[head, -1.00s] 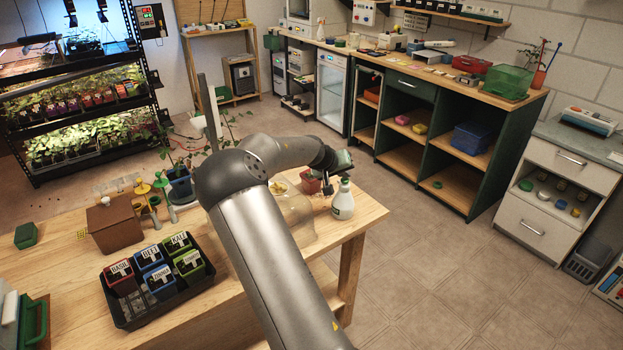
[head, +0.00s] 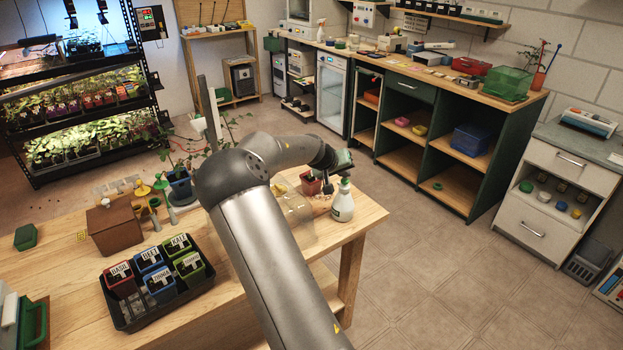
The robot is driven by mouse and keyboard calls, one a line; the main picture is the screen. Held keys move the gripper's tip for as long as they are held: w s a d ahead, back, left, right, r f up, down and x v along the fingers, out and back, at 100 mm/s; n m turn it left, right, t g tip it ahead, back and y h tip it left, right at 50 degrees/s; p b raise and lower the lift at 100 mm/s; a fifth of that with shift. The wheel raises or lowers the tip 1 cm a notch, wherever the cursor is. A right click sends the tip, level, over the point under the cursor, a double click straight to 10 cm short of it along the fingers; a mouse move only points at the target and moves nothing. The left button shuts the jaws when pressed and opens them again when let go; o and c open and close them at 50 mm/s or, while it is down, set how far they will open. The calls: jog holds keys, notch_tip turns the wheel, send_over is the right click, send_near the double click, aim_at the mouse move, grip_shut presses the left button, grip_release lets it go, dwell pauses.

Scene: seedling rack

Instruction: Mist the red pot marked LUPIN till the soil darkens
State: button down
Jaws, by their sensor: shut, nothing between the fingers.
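A small red pot (head: 310,184) stands near the far right end of the wooden bench, and its face is too small to read for a name. A white spray bottle with a green head (head: 343,206) stands upright beside it, to the right and nearer. My gripper (head: 327,186) hangs at the end of my arm between the red pot and the bottle head, shut and empty. It is small and partly dark, so I cannot tell whether it touches either. The pot's soil is too small to judge.
A black tray (head: 122,321) at the front left holds several labelled pots, one of them red (head: 120,279). A brown box (head: 113,228) and a blue pot with a plant (head: 180,187) stand behind it. A clear cover (head: 299,222) is partly hidden by my arm.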

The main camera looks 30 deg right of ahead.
aim_at(343, 182)
jog(key=shift+r+p, duration=1.35)
jog(key=shift+r, duration=1.6)
jog(key=shift+f, duration=0.1)
jog(key=s+a+r+n+y, duration=0.1)
jog(key=s+a+y, duration=0.3)
jog(key=s+a, duration=0.8)
jog(key=s+a+r+n+y, duration=0.1)
jog(key=s+a+y, duration=0.4)
jog(key=s+a, duration=0.75)
jog(key=s+a+n+g, duration=0.1)
jog(key=s+a+n, duration=0.2)
jog(key=s+a, duration=0.7)
jog(key=shift+s+a+f+n+g, duration=0.15)
jog(key=shift+s+a+n+g, duration=0.25)
jog(key=shift+a, duration=0.7)
